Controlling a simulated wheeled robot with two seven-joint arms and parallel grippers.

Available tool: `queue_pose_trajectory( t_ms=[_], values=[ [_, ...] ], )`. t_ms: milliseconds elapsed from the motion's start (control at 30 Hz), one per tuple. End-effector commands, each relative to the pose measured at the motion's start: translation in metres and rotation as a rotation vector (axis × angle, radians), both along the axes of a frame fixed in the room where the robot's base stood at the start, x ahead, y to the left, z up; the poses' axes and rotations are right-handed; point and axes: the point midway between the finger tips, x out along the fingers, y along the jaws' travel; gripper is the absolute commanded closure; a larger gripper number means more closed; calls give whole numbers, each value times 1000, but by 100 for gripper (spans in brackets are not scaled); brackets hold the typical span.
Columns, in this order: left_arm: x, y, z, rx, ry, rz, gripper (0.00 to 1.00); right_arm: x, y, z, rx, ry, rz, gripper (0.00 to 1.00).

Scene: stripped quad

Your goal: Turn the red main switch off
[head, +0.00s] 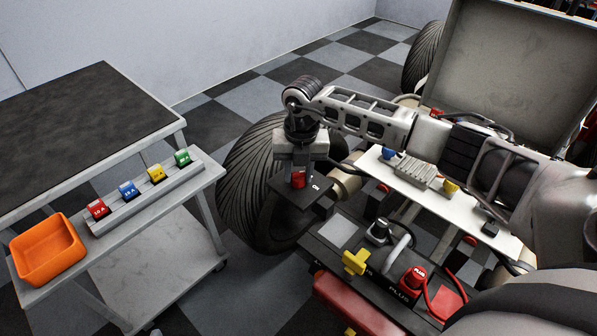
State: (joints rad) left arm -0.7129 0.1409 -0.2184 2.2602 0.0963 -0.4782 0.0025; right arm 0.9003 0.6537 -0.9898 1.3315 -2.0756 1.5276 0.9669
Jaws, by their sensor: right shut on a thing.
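The red main switch (299,180) sits on a small dark plate (314,198) beside the quad's big tyre. A white "ON" mark shows on the plate, right of the switch. My right gripper (300,168) points down from above and is shut on the red switch. The fingers hide the upper part of the switch, so I cannot tell which way its knob is turned. My left gripper is not in view.
A trolley (205,180) at the left carries an orange bin (48,250) and several coloured fuses (127,190) in a rail. Below the plate are a yellow part (356,262) and a red PLUS terminal cap (413,280). A tyre (250,190) stands close behind my gripper.

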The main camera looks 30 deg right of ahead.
Motion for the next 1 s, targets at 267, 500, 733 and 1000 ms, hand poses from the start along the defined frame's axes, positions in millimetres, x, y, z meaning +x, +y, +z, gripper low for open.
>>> queue_pose_trajectory(
  t_ms=[267,500,733,1000],
  values=[
    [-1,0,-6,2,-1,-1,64,1,-2,0,-3,1,250,92],
    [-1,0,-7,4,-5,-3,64,1,-2,0,-3,1,429,92],
    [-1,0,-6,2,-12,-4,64,1,-2,0,-3,1,538,92],
    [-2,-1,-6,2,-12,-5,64,1,-2,1,-3,1,591,92]
  ],
)
